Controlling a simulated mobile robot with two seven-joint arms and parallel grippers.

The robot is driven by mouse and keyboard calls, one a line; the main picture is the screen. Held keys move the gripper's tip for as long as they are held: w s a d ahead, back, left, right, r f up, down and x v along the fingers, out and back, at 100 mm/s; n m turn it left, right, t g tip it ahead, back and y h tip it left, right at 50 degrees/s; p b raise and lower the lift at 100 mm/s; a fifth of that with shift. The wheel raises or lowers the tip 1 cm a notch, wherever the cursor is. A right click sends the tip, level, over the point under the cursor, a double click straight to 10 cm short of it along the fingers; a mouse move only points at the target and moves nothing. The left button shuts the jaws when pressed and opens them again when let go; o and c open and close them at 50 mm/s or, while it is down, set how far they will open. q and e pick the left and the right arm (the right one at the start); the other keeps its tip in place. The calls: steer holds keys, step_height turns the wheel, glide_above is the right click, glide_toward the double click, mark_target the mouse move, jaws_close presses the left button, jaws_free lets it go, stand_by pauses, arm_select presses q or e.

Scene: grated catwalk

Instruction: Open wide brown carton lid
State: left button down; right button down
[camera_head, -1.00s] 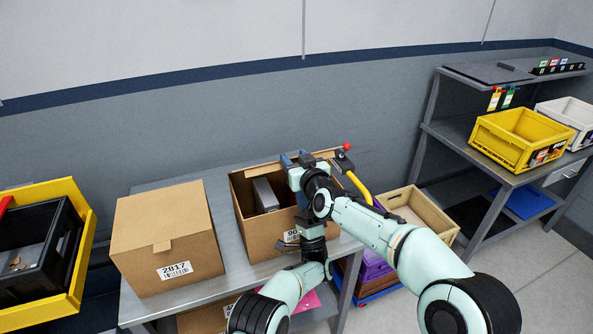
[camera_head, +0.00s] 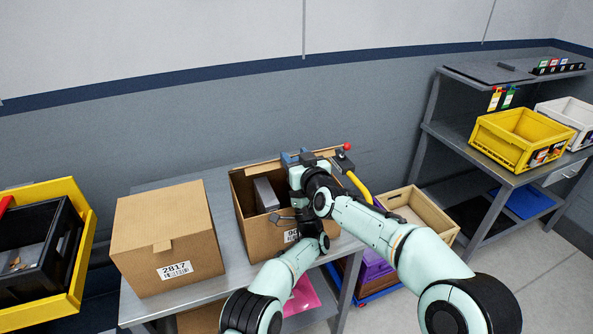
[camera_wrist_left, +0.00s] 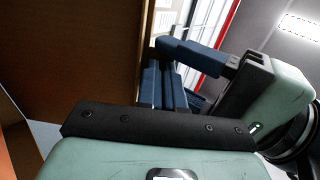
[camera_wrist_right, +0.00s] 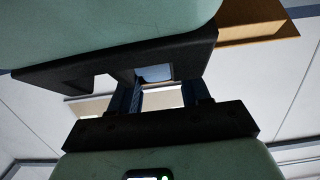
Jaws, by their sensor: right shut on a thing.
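The brown carton (camera_head: 262,228) in the middle of the table is open at the top, with a grey box-like item (camera_head: 266,194) inside. A strip of its lid (camera_head: 322,155) shows along the back edge. My right gripper (camera_head: 291,158) is at this back edge, shut on the lid; my arm hides much of the hold. In the right wrist view a tan strip lies behind its blue fingers (camera_wrist_right: 158,98). My left gripper (camera_head: 284,219) is in front of the carton's front wall, beneath the right arm. Its blue fingers (camera_wrist_left: 165,90) show beside brown cardboard; their gap is unclear.
A closed brown carton (camera_head: 165,240) labelled 2817 stands to the left on the same metal table (camera_head: 238,268). A yellow bin (camera_head: 75,285) is at far left. A tan crate (camera_head: 440,222) stands at right, before a shelf with a yellow crate (camera_head: 505,152).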

steer(key=shift+s+a+f, duration=0.1)
steer(key=shift+a+f, duration=0.05)
steer(key=shift+f, duration=0.3)
steer(key=c, duration=0.5)
jaws_free()
steer(key=shift+r, duration=0.2)
